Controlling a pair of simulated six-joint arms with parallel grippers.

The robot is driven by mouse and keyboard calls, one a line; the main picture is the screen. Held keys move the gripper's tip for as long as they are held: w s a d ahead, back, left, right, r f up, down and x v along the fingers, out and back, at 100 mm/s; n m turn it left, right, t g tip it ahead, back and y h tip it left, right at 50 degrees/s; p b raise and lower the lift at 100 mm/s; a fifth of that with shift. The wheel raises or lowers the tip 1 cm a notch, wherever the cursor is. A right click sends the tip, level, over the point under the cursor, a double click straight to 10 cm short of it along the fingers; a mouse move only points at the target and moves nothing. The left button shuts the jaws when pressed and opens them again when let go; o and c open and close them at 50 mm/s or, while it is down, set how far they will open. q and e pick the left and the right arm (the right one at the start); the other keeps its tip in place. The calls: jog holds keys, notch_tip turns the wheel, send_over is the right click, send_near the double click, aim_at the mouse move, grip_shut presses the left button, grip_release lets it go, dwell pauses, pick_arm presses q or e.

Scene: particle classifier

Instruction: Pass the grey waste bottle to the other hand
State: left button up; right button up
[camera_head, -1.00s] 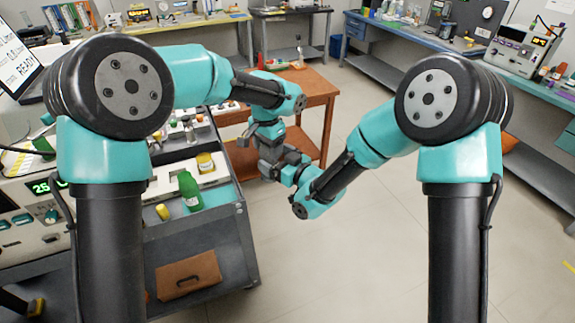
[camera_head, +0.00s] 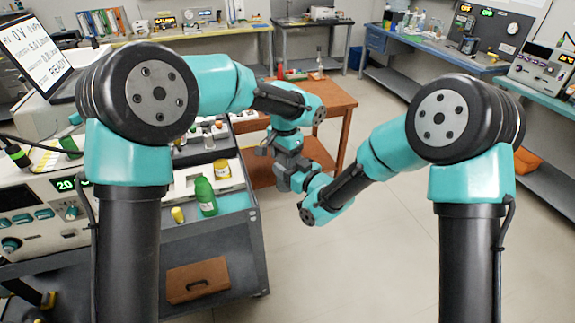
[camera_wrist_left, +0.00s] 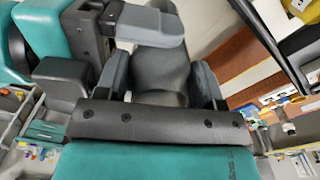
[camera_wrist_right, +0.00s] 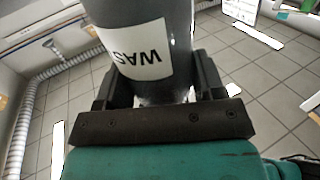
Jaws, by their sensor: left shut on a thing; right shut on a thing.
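The grey waste bottle (camera_wrist_right: 183,30) shows in the right wrist view, with a white label (camera_wrist_right: 140,50) reading "WAS". My right gripper (camera_wrist_right: 155,85) is shut on it, one finger on each side. In the left wrist view the grey bottle (camera_wrist_left: 162,70) lies between the fingers of my left gripper (camera_wrist_left: 161,88), which is also shut on it. A grey part of my right gripper (camera_wrist_left: 140,22) crosses close by there. In the head view my left gripper (camera_head: 287,160) and right gripper (camera_head: 296,180) meet in mid-air, and they largely hide the bottle.
A wooden table (camera_head: 335,95) stands behind the grippers. Floor to the right of the grippers is open, up to a side bench (camera_head: 540,95).

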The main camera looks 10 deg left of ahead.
jog(key=shift+c, duration=0.7)
pick_arm(q)
jog(key=o, duration=1.3)
pick_arm(e)
jog(key=shift+c, duration=0.5)
pick_arm(q)
jog(key=shift+o, duration=0.2)
jog(key=shift+d, duration=0.1)
jog(key=shift+r, duration=0.15)
notch_tip(320, 180, up, 12)
jog(key=shift+f, duration=0.1)
jog(key=shift+a+f, duration=0.1)
jog(key=shift+a, duration=0.1)
